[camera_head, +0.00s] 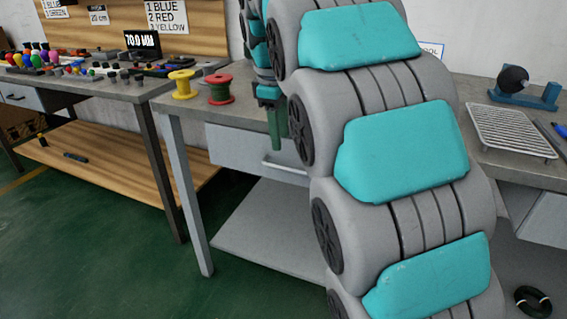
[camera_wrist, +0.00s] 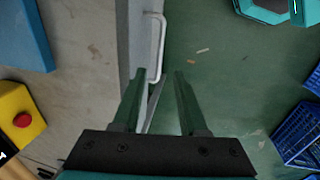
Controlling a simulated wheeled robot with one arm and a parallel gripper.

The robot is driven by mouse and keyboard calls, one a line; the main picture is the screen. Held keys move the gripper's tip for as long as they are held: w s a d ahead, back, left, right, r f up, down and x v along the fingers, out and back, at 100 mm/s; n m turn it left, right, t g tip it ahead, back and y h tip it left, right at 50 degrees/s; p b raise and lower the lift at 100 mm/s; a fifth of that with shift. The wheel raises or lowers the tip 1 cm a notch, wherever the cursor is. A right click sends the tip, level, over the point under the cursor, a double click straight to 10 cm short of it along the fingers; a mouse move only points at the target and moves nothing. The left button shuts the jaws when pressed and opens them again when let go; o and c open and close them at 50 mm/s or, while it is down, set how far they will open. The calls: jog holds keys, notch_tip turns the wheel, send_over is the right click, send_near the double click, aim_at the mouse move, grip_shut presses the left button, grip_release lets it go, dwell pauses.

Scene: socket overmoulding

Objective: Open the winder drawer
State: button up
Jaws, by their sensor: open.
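A grey drawer front (camera_head: 240,147) sits under the middle workbench and looks shut. Its pale bar handle (camera_head: 284,168) is partly hidden by my arm in the head view. In the wrist view the drawer front (camera_wrist: 138,35) runs along the bench edge, and the curved handle (camera_wrist: 157,48) sticks out from it. My gripper (camera_head: 277,123) points down just in front of the drawer, above the handle. In the wrist view my gripper (camera_wrist: 159,75) is open and empty. The handle lies beyond the fingertips, roughly in line with the gap, apparently not held.
Yellow (camera_head: 182,84) and red (camera_head: 219,88) spools stand on the bench. A wire rack (camera_head: 510,132) and a blue device (camera_head: 522,92) are at right. A red button on a yellow box (camera_wrist: 20,119) and blue crates (camera_wrist: 298,130) flank the wrist view. Green floor is open before the drawer.

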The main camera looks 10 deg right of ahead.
aim_at(283, 167)
jog(key=shift+w+d+f, duration=0.15)
jog(key=shift+w+f, duration=0.05)
jog(key=shift+f, duration=1.05)
jog(key=shift+w+d+f, duration=0.1)
jog(key=shift+w+f, duration=0.1)
jog(key=shift+f, duration=1.1)
jog(key=shift+w+d+f, duration=0.15)
jog(key=shift+w+f, duration=0.05)
jog(key=shift+f, duration=1.05)
grip_shut()
